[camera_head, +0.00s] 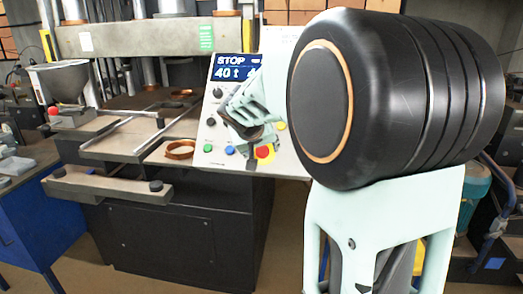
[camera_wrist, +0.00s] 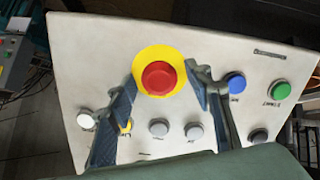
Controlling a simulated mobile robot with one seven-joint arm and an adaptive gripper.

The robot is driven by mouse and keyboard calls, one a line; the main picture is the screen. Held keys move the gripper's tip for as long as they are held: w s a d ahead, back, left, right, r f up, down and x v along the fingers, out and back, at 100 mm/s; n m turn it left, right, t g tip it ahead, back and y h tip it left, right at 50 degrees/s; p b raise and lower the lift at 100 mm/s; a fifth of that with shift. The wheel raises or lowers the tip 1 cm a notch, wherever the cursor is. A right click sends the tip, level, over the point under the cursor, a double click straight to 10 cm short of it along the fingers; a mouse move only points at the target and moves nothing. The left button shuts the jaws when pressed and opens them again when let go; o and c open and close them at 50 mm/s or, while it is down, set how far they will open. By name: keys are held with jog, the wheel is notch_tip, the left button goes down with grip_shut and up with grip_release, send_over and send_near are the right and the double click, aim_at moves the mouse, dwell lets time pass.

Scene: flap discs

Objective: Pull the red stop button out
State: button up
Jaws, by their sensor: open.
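The red stop button (camera_wrist: 159,77) sits on a round yellow backing on the light control panel (camera_wrist: 85,40). In the wrist view it lies between and just beyond the fingertips of my gripper (camera_wrist: 165,85), which is open, one finger on each side. I cannot tell whether a finger touches the button. In the head view the red button (camera_head: 263,152) shows at the panel's lower right, just below my gripper (camera_head: 240,132). My arm hides part of the panel there.
The panel also carries a blue button (camera_wrist: 236,82), a green button (camera_wrist: 280,89) and several white or grey ones. A display (camera_head: 236,67) reads STOP. A press table with metal rails (camera_head: 140,120) stands left of the panel, with a copper-coloured ring (camera_head: 180,149) on it.

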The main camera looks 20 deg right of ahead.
grip_shut()
dwell(0.3)
jog(key=shift+s, duration=0.1)
jog(key=shift+s+a+r+b, duration=0.35)
jog(key=shift+s+r, duration=0.05)
jog(key=shift+r, duration=0.1)
grip_release()
